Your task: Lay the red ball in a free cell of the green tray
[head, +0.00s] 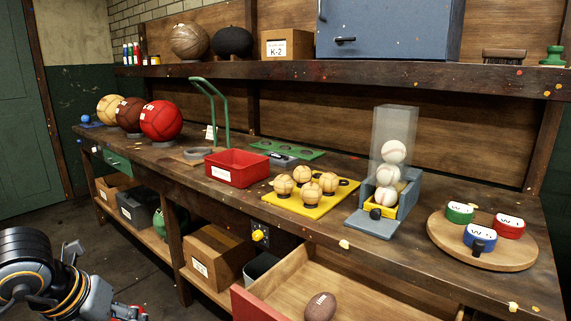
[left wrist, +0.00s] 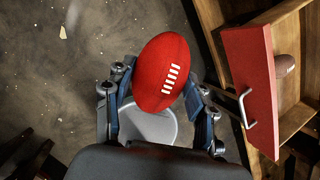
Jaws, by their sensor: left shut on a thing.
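The red ball (left wrist: 162,72) is oval with white laces. In the left wrist view my left gripper (left wrist: 160,88) is shut on it, one finger on each side, and holds it over the floor beside the open drawer. In the head view my left arm is at the bottom left; its fingertips are not clearly seen. The green tray (head: 312,154) lies flat at the back of the bench, a low board with round dark cells. The cells that show look empty; a grey object in front hides part of it. My right gripper is not in view.
A red bin (head: 237,181), a yellow tray (head: 289,207) with several small balls and a ball dispenser (head: 392,165) stand on the bench. A green hoop stand (head: 226,115) rises left of the green tray. The open drawer (head: 270,287) juts out, with a brown ball (head: 320,307) inside.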

